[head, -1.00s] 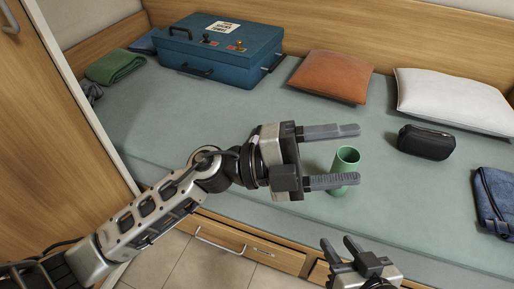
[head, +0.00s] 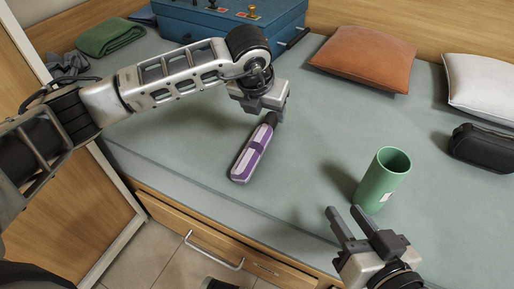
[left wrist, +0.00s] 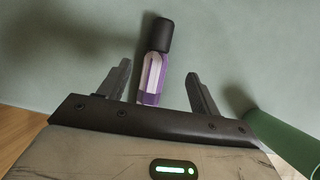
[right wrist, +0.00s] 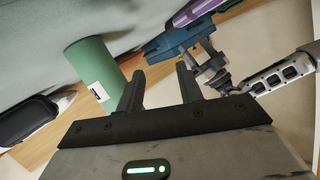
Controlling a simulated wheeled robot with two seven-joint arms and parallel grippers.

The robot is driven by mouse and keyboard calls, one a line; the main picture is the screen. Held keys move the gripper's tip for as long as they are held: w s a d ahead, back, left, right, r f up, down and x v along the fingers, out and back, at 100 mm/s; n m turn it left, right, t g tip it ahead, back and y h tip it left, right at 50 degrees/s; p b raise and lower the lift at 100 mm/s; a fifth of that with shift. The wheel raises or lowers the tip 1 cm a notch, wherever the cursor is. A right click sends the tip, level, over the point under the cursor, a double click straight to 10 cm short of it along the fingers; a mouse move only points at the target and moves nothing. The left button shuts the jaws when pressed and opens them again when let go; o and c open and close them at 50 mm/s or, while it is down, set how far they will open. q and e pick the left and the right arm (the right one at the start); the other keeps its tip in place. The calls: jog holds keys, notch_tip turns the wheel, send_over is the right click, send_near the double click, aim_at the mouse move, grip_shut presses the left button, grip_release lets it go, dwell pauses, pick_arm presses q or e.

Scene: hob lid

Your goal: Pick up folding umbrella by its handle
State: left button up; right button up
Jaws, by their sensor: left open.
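The folding umbrella (head: 247,160), purple and white with a black handle (head: 270,118), lies on the grey-green mattress. Its handle end points to the back right in the head view. My left gripper (head: 272,108) is over the handle end, pointing down. In the left wrist view the umbrella's body (left wrist: 152,78) shows between the open fingers, and the black handle (left wrist: 159,34) reaches past the fingertips. The fingers appear apart from it. The umbrella is partly visible in the right wrist view (right wrist: 194,12). My right gripper (head: 343,208) is open and empty near the front edge.
A green cylinder (head: 382,180) stands right of the umbrella. A blue case (head: 210,22), an orange cushion (head: 363,57), a white pillow (head: 485,85) and a black pouch (head: 482,148) lie further back. A folded green cloth (head: 108,37) is at the back left.

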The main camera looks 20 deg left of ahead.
aim_at(266, 124)
pick_arm(q)
jog(key=x, duration=0.3)
jog(key=shift+w+f+b, duration=0.1)
jog(key=shift+f+b, duration=0.05)
jog(key=shift+b, duration=0.15)
pick_arm(e)
jog(key=shift+w+a+r, duration=0.1)
jog(key=shift+a, duration=0.05)
pick_arm(q)
jog(key=b+x, duration=0.1)
jog(key=x, duration=0.3)
jog(key=shift+a+f+b, duration=0.15)
jog(key=shift+a+b, duration=0.05)
jog(key=shift+b, duration=0.2)
jog(key=shift+w+f, duration=0.15)
jog(key=shift+f, duration=0.3)
pick_arm(e)
jog(key=shift+w+a+r+m+t+y, duration=0.15)
jog(key=shift+a+r+m+t+y, duration=0.25)
jog(key=shift+m+y, duration=0.2)
pick_arm(q)
jog(key=c, duration=1.2)
